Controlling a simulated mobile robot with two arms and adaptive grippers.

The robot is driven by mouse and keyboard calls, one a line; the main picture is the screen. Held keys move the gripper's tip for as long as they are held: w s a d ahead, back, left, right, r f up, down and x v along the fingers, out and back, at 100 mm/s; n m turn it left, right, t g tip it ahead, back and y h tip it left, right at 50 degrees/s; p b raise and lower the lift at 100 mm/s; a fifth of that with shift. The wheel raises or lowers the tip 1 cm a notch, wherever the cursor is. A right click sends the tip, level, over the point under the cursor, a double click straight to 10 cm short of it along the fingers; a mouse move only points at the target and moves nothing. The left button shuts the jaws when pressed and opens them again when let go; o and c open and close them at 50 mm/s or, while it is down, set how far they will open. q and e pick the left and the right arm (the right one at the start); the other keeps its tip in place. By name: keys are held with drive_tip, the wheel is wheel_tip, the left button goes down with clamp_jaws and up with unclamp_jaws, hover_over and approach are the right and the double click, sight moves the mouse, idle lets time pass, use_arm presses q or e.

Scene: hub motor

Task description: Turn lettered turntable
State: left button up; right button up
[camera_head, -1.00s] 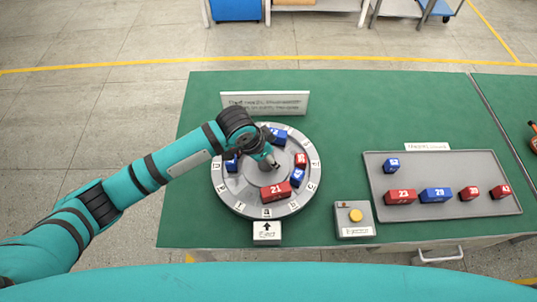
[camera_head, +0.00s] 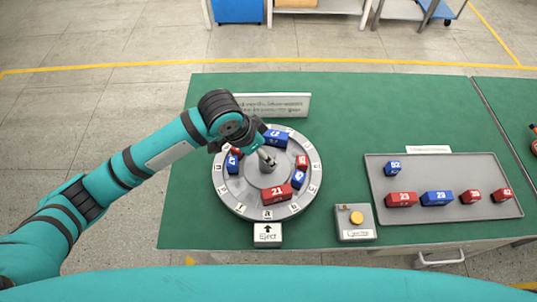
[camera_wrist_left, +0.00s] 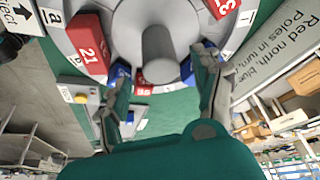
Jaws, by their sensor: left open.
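The grey lettered turntable (camera_head: 232,200) stands on the green table, with red and blue numbered blocks around its rim. A red block 21 (camera_head: 277,193) sits at its front, by the letter "a" (camera_head: 267,214). Blue blocks sit at its back (camera_head: 276,139), left (camera_head: 232,164) and right (camera_head: 299,179). A grey central post (camera_wrist_left: 158,55) stands in the middle. My left gripper (camera_head: 268,160) is over the turntable by the post; in the left wrist view its two fingers (camera_wrist_left: 163,88) are spread apart with nothing gripped. My right gripper is not in view.
An "Eject" sign with an arrow (camera_head: 267,236) stands in front of the turntable. A box with a yellow button (camera_head: 356,217) is at its right. A grey tray (camera_head: 450,170) holds several numbered blocks. A sign (camera_head: 285,104) stands behind the turntable.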

use_arm(q)
drive_tip(key=v, duration=0.5)
idle(0.9)
